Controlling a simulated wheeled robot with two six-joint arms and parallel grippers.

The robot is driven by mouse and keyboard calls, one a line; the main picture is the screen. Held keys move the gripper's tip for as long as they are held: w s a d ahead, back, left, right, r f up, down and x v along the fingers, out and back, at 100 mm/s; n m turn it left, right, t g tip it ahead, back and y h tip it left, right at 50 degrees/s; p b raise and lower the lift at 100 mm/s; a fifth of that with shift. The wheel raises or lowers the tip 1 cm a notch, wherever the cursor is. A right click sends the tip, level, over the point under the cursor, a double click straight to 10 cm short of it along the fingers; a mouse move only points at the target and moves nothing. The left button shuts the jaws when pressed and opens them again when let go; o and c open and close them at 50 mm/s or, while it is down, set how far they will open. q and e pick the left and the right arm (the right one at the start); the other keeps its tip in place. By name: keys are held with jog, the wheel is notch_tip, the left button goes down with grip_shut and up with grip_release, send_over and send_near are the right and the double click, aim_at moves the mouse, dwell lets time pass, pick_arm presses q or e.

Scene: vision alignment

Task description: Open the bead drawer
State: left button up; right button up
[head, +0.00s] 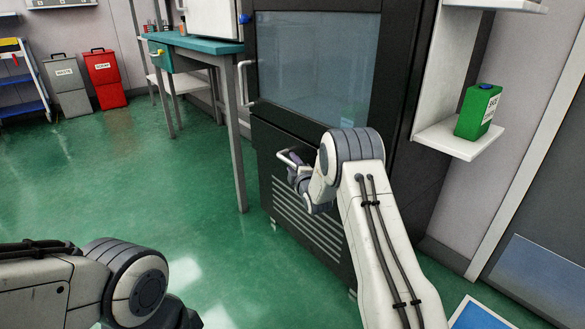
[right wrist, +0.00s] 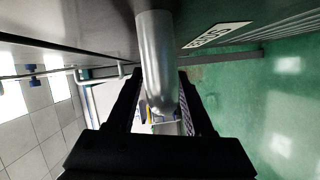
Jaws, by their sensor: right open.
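The bead drawer (head: 267,140) is a dark front low on the tall black cabinet, below its glass window, and looks shut. A pale label (right wrist: 217,36), its lettering turned over and apparently reading BEADS, shows in the right wrist view. The drawer's metal bar handle (right wrist: 157,55) runs between the two dark fingers of my right gripper (right wrist: 160,88). The fingers are apart, one on each side of the bar. In the head view my right gripper (head: 297,170) is at the handle, partly hidden by my arm. My left arm shows at lower left; its fingers are out of view.
The cabinet's glass window (head: 318,60) is above the drawer and a vent grille (head: 305,215) below. A green can (head: 478,111) stands on a white shelf (head: 455,138) at right. A teal-topped bench (head: 200,43) stands left of the cabinet. Green floor (head: 150,190) is clear at left.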

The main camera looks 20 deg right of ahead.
jog(key=shift+w, duration=0.1)
grip_shut()
dwell(1.4)
